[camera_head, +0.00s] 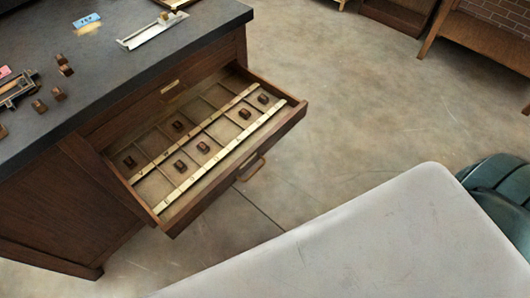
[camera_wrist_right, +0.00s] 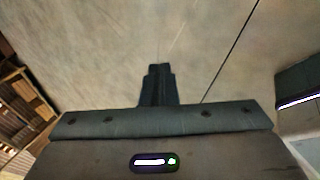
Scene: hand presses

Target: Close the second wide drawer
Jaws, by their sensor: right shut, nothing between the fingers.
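The open wide drawer (camera_head: 292,117) sticks out from the dark wooden cabinet (camera_head: 60,205). It is divided into compartments with pale strips, and several small brown blocks lie in it. Its handle (camera_head: 252,169) is on the front face. Another drawer front with a brass label (camera_head: 170,90) is shut above it. My right gripper (camera_wrist_right: 158,70) shows in the right wrist view, shut and empty, over bare floor and apart from the drawer. My left gripper is in neither view.
The dark cabinet top (camera_head: 125,65) carries a metal composing stick (camera_head: 152,32), small blocks and a metal device at the left. Wooden furniture (camera_head: 480,35) stands at the back right. The concrete floor (camera_head: 350,100) beyond the drawer is clear.

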